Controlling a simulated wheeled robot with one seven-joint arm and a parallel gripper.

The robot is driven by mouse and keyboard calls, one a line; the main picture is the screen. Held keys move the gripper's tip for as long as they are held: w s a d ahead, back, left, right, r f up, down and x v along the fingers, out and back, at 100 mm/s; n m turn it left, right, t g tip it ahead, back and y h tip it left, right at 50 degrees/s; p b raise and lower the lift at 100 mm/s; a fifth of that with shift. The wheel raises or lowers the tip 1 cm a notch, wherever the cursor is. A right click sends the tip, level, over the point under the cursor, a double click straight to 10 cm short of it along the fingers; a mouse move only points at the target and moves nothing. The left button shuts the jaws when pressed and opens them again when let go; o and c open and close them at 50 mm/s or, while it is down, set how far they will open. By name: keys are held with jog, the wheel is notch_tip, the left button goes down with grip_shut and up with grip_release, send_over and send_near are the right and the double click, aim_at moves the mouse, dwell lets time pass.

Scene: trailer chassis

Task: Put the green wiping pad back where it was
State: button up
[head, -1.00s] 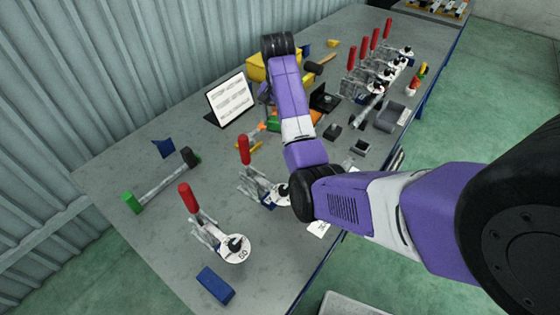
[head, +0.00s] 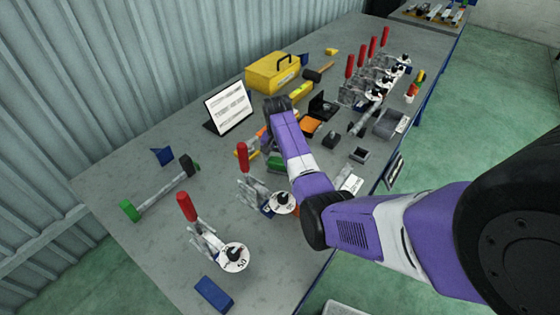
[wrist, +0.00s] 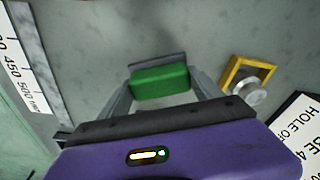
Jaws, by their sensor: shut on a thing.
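The green wiping pad (wrist: 160,82) is between the fingers of my gripper (wrist: 163,98) in the wrist view, with a dark grey strip along its far side. My gripper is shut on it. Grey tabletop shows around the pad; I cannot tell whether the pad touches it. In the head view my gripper (head: 270,150) is low over the middle of the bench, partly hidden by my arm. A green patch of the pad (head: 276,162) shows there, just behind a red-handled clamp.
Red-handled toggle clamps (head: 242,155) (head: 187,207) stand nearby. The bench also holds a sign (head: 229,104), yellow toolbox (head: 272,72), and green-ended bar (head: 160,193).

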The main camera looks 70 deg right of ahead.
aim_at(279, 163)
jog(key=shift+f, duration=0.15)
jog(key=o, duration=1.5)
jog(key=shift+c, duration=0.2)
notch_tip(279, 163, up, 12)
jog(key=a+b, duration=0.1)
jog(key=shift+s+a, duration=0.15)
jog(key=shift+a, duration=0.05)
